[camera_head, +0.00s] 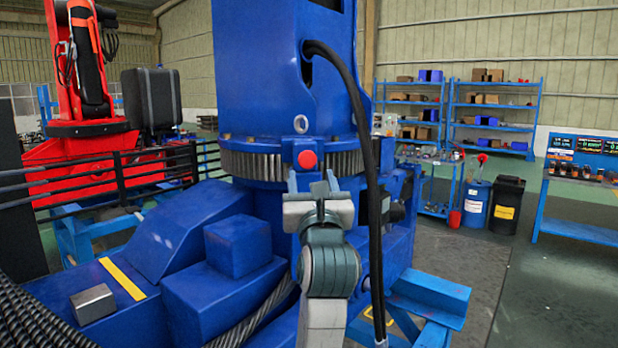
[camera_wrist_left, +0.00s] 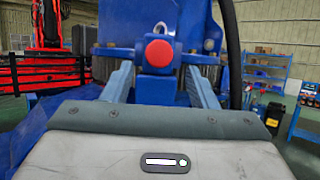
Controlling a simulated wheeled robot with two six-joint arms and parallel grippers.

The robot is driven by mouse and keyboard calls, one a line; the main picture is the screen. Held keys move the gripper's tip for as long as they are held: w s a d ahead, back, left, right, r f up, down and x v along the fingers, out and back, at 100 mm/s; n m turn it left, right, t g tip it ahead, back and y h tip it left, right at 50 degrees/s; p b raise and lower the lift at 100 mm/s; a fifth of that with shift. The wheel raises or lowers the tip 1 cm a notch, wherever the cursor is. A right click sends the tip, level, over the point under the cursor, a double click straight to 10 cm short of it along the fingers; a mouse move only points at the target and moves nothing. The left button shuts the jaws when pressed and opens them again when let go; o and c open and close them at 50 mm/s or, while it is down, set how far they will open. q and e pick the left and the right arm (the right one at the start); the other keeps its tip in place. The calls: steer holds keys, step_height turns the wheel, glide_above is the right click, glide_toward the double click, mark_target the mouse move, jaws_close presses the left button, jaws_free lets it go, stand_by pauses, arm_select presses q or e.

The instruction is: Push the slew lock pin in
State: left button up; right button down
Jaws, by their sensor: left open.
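The slew lock pin has a round red knob (camera_head: 307,160), set in a blue block at the toothed slew ring of the blue crane (camera_head: 280,90). The knob also shows in the left wrist view (camera_wrist_left: 159,53), above the middle, facing the camera. My left gripper (camera_head: 312,182) is just below and in front of the knob. In the left wrist view its two fingers (camera_wrist_left: 160,82) stand apart, one on each side of the blue block, with nothing held. I cannot tell whether they touch the block. My right gripper is in neither view.
A black hose (camera_head: 360,130) hangs down just right of the knob and my left arm. The blue crane base (camera_head: 235,245) fills the lower left. Blue shelves (camera_head: 490,115) and a blue barrel (camera_head: 475,203) stand far back right. Open floor lies at the right.

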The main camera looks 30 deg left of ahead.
arm_select(q)
steer(key=v, duration=0.3)
steer(key=shift+a+b, duration=0.1)
steer(key=shift+b, duration=0.25)
